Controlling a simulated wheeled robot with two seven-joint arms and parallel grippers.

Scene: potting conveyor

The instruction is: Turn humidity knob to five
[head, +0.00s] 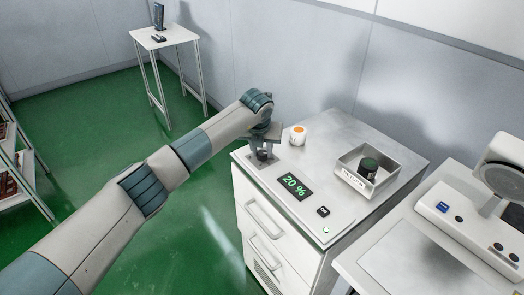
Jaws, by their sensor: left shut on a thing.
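A black display (294,186) beside the knob shows "20 %" in green. My right gripper is not in view.
A white round item with an orange mark (298,135) stands just right of the gripper. A labelled metal tray (395,178) holds a dark round object (369,166). A small black part (323,211) is near the front. A white device (470,225) stands right.

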